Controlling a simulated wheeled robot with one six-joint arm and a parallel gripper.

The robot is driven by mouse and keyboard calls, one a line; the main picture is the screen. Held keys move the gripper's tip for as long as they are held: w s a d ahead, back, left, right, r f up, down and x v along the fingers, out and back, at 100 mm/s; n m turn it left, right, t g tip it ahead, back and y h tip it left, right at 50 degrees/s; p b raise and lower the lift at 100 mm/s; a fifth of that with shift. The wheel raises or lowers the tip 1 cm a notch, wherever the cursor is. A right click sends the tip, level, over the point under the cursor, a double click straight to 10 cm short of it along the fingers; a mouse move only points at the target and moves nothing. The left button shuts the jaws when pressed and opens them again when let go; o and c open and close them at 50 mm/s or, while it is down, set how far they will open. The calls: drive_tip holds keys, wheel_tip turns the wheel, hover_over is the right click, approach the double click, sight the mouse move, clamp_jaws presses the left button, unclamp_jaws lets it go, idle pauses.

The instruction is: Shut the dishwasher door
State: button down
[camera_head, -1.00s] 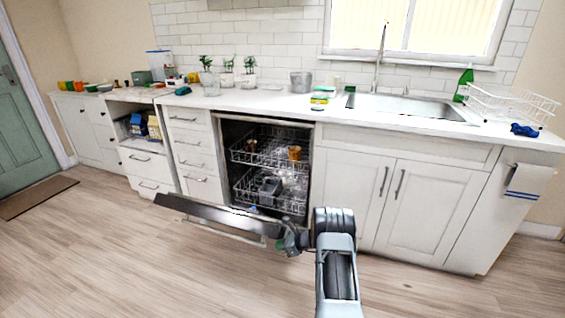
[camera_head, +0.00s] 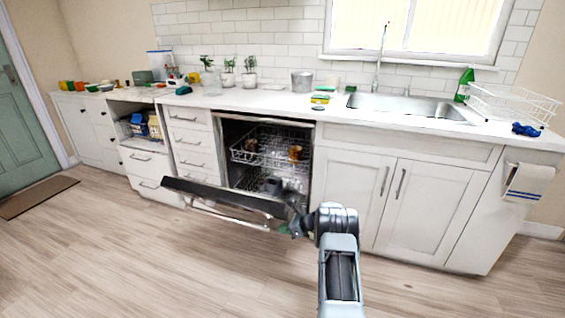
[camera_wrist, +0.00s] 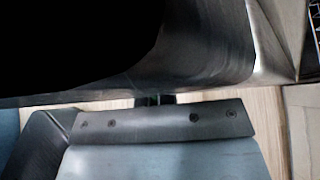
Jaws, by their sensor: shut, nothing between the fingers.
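The dishwasher (camera_head: 265,119) stands open under the counter, between white drawers and the sink cabinet. Its door (camera_head: 222,197) is part-way open and tilted, with its dark edge and its bar handle (camera_head: 228,216) toward me. My gripper (camera_head: 290,212) is at the right end of the door's outer edge, mostly hidden behind my wrist. Whether it touches the door is hard to tell. In the wrist view the small black fingertips (camera_wrist: 155,99) are shut and empty, against a large dark surface.
The upper rack (camera_head: 262,157) is inside the dishwasher, with brown and orange cups (camera_head: 295,152) on it. The lower rack is partly hidden by the door and my arm. White sink cabinet doors (camera_head: 405,200) stand close on the right. The wooden floor (camera_head: 130,265) in front is clear.

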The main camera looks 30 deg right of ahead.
drive_tip(key=shift+w+d+r+h, duration=0.3)
drive_tip(key=shift+d+r, duration=0.15)
drive_tip(key=shift+r, duration=0.1)
drive_tip(key=s+d+f+b, duration=0.1)
drive_tip(key=s+d+f, duration=0.1)
drive_tip(key=s+d, duration=0.3)
drive_tip(key=shift+s+f, duration=0.2)
drive_tip(key=shift+s, duration=0.3)
